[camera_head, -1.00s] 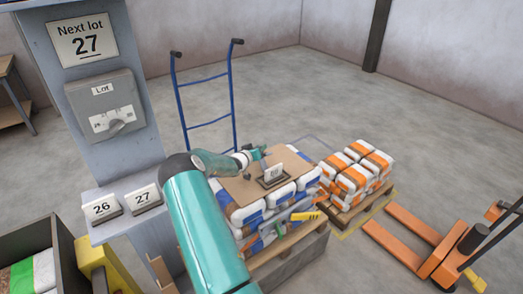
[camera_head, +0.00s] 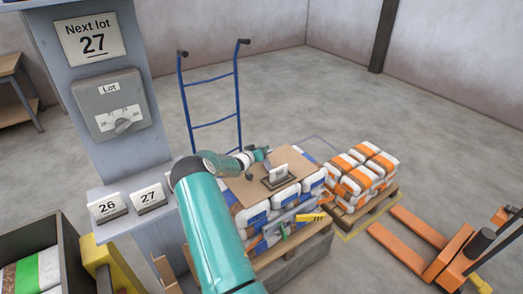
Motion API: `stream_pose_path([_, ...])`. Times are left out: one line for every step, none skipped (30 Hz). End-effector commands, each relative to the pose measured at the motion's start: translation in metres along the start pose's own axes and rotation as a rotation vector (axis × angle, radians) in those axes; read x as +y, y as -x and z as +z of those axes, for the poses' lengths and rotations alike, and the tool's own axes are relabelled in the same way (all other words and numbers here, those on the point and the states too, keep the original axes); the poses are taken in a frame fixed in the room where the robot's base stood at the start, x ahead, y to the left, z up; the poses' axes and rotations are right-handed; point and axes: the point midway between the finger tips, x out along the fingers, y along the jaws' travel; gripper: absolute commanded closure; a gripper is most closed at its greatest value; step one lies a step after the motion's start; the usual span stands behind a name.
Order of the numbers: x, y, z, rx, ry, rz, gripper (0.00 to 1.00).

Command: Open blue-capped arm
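My teal arm reaches over a pallet stack of white and blue bags (camera_head: 254,215). A yellow-capped piece (camera_head: 311,217) and a small green piece (camera_head: 284,231) sit at the near face of the stack. I cannot make out a blue-capped arm for certain; my own arm hides part of this area.
A dark holder with a white card (camera_head: 279,176) stands on the cardboard. Cards 26 (camera_head: 107,207) and 27 (camera_head: 149,195) stand on a grey ledge. A blue hand truck (camera_head: 212,123), orange-striped bags (camera_head: 365,168) and an orange pallet jack (camera_head: 440,252) stand around. Floor behind is clear.

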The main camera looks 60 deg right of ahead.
Motion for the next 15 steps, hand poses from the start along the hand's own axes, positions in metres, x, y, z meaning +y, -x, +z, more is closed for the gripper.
stream_pose_path([-0.0040,0.0017,0.0070,-0.011,0.001,-0.007,0.63])
stream_pose_path([-0.0039,0.0016,0.0071,-0.011,0.001,-0.007,0.57])
stream_pose_path([-0.0036,0.0015,0.0072,-0.011,0.001,-0.006,0.57])
stream_pose_path([-0.0033,0.0014,0.0073,-0.012,0.001,-0.006,0.57])
stream_pose_path([-0.0031,0.0013,0.0074,-0.012,0.002,-0.005,0.57])
stream_pose_path([-0.0027,0.0012,0.0075,-0.012,0.002,-0.005,0.57])
stream_pose_path([-0.0025,0.0011,0.0075,-0.012,0.002,-0.005,0.57])
stream_pose_path([-0.0023,0.0009,0.0076,-0.012,0.002,-0.004,0.57])
stream_pose_path([-0.0019,0.0008,0.0077,-0.012,0.002,-0.004,0.57])
stream_pose_path([-0.0017,0.0007,0.0077,-0.012,0.002,-0.003,0.57])
stream_pose_path([-0.0015,0.0006,0.0078,-0.012,0.002,-0.003,0.57])
stream_pose_path([-0.0012,0.0004,0.0078,-0.012,0.002,-0.003,0.57])
stream_pose_path([-0.0010,0.0004,0.0079,-0.012,0.002,-0.002,0.57])
stream_pose_path([-0.0009,0.0003,0.0079,-0.012,0.002,-0.002,0.57])
stream_pose_path([-0.0006,0.0001,0.0080,-0.012,0.003,-0.002,0.57])
